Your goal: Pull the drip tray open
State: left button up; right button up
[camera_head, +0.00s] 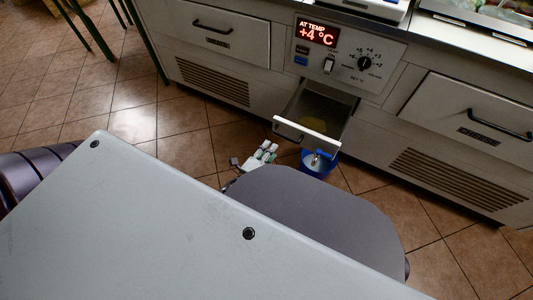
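The drip tray (307,131) is a drawer under the control panel. It is pulled out from the cabinet, and I see into its dark interior, with a yellowish patch at the bottom. My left gripper (265,153) has pale fingers and is low in front of the tray, just left of the blue bucket. It looks apart from the tray's handle. Its fingers are small and partly hidden by my own body, so their opening is unclear. My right gripper is not in view.
A blue bucket (318,165) stands on the tiled floor below the tray front. The control panel (345,52) reads +4 °C. Closed drawers with handles (212,27) (500,124) flank it. Green legs (90,32) stand at upper left.

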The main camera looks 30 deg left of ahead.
pick_arm(q)
jog(key=shift+s+r, duration=0.1)
jog(key=shift+s, duration=0.35)
jog(key=shift+a, duration=0.1)
dwell(0.4)
